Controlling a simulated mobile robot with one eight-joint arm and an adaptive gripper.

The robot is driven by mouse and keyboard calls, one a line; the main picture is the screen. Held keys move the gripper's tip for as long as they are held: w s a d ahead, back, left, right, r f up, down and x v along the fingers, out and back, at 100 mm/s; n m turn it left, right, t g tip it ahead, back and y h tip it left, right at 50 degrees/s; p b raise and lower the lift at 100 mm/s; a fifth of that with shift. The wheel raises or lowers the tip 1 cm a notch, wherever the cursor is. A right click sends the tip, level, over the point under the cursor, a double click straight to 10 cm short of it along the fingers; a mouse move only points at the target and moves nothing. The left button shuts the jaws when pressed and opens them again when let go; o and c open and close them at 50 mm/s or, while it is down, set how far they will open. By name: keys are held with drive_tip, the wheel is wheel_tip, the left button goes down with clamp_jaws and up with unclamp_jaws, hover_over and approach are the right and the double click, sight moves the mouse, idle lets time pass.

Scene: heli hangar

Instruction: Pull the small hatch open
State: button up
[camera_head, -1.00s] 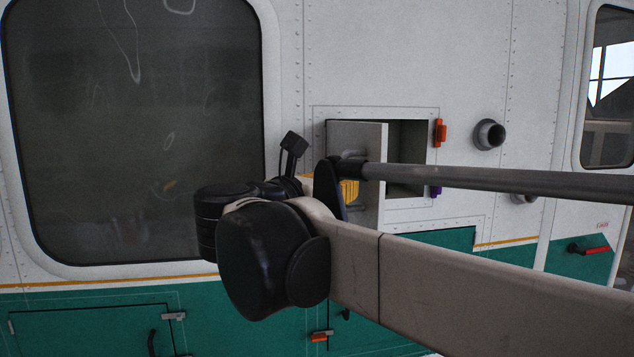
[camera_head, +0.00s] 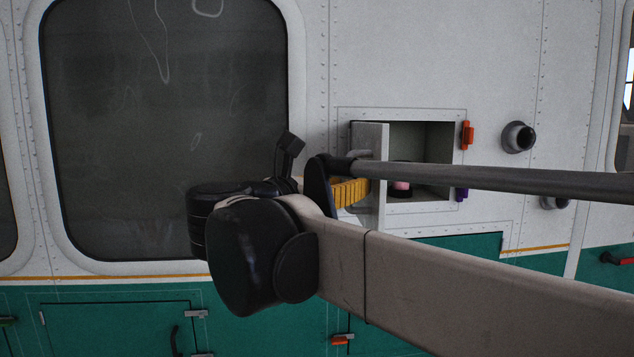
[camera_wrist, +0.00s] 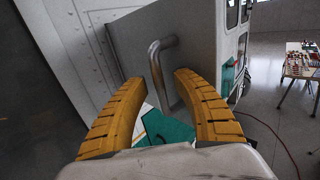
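The small hatch's door (camera_head: 371,138) is a light grey panel in the white helicopter wall. It stands swung out at the left of its opening (camera_head: 432,145), and the compartment shows inside. In the wrist view the door (camera_wrist: 195,38) fills the top middle, with its bent metal handle (camera_wrist: 160,70) on its face. My gripper (camera_wrist: 157,82) has two yellow ribbed fingers spread apart, one on each side of the handle, with a visible gap. In the head view, my gripper (camera_head: 350,192) is partly hidden behind my arm at the door's outer face.
A pink and black object (camera_head: 401,182) sits inside the compartment. An orange latch (camera_head: 467,135) and a round grey port (camera_head: 518,137) are right of the opening. A table with small items (camera_wrist: 300,64) stands at the right on open floor, near a red cable (camera_wrist: 270,132).

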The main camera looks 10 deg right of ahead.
drive_tip(key=v, duration=1.2)
drive_tip(key=shift+w, duration=0.15)
drive_tip(key=w+f+n+t+y+b, duration=0.6)
drive_tip(key=f+n+t+y+b, duration=0.15)
drive_tip(key=n+b, duration=0.6)
wheel_tip(320, 180, down, 23)
drive_tip(key=s+a+n+g+y+b, duration=0.1)
drive_tip(key=s+n+g+y+b, duration=0.1)
drive_tip(key=n+y+b, duration=1.4)
drive_tip(key=s+d+f+n+g+h+b, duration=0.15)
drive_tip(key=f+n, duration=0.25)
drive_tip(key=f, duration=0.5)
drive_tip(key=s+d+f+n+g+h+b, duration=0.1)
drive_tip(key=s+d+f+n+g+h, duration=0.2)
drive_tip(key=f, duration=0.6)
drive_tip(key=s+d+f+n+g+h+b, duration=0.1)
drive_tip(key=f+n+h+b, duration=0.1)
drive_tip(key=f+n, duration=0.45)
drive_tip(key=s+d+f+g+h+b, duration=0.1)
drive_tip(key=s+d+f+g+b, duration=0.1)
drive_tip(key=f, duration=0.5)
drive_tip(key=s+d+f+n+g+h+b, duration=0.1)
drive_tip(key=s+d+f+b, duration=0.1)
drive_tip(key=s+d+f, duration=0.2)
drive_tip(key=s+d+f+n+g+h+b, duration=0.1)
drive_tip(key=s+d+f, duration=0.3)
drive_tip(key=f, duration=0.6)
drive_tip(key=shift+s+f+g+h+b, duration=0.3)
drive_tip(key=shift+s+g+h+b, duration=0.2)
drive_tip(key=shift+g, duration=0.3)
